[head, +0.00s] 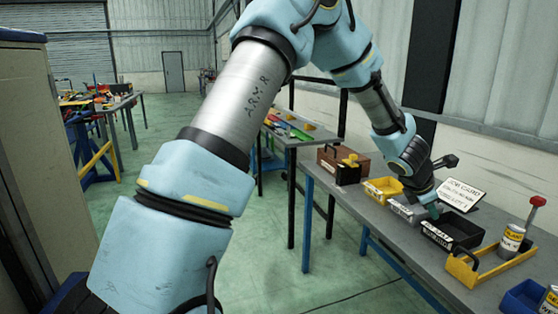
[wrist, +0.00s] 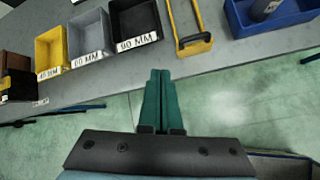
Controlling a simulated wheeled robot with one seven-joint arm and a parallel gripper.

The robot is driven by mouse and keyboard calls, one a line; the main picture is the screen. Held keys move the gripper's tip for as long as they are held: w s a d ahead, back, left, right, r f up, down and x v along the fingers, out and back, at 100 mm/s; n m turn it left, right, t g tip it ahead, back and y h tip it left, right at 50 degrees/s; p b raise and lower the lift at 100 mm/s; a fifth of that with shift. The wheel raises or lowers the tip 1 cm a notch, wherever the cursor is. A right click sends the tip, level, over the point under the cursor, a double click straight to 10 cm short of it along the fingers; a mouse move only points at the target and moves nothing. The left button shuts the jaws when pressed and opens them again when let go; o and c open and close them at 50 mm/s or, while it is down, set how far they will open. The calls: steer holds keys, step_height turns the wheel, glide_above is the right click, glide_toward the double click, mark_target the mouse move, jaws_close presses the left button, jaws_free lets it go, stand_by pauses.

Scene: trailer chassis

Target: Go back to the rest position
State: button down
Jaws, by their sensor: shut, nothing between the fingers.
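My gripper (wrist: 160,73) is in the middle of the wrist view, its two green fingers pressed together with nothing between them. In that view it hangs near the front edge of the grey workbench (wrist: 120,78), below the black bin. In the head view my arm stretches to the right and my gripper (head: 433,209) is over the bench by the bins. A black bin labelled 90 MM (wrist: 137,22), a grey bin labelled 60 MM (wrist: 87,34) and a yellow bin (wrist: 50,48) stand in a row on the bench.
A yellow-handled tray (head: 490,266) and a blue bin (head: 524,297) stand further right on the bench. A job card sign (head: 460,194) stands behind the bins. A wooden box (head: 342,165) is at the bench's far end. Green floor (head: 300,240) is open left of the bench.

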steer(key=w+a+m+y+b, duration=0.15)
steer(key=a+m, duration=0.35)
steer(key=a, duration=0.8)
steer(key=w+a+m+y, duration=0.25)
steer(key=a+m, duration=0.25)
steer(key=a, duration=0.7)
steer(key=s+a+m+y, duration=0.1)
steer(key=s+a+m, duration=0.3)
steer(key=a, duration=0.9)
steer(key=s+a+f+m+g+y+b, duration=0.1)
steer(key=s+a, duration=0.4)
steer(key=a, duration=0.8)
steer(key=m+y, duration=0.1)
steer(key=m, duration=0.1)
steer(key=shift+s+m, duration=0.15)
steer(key=shift+m, duration=0.25)
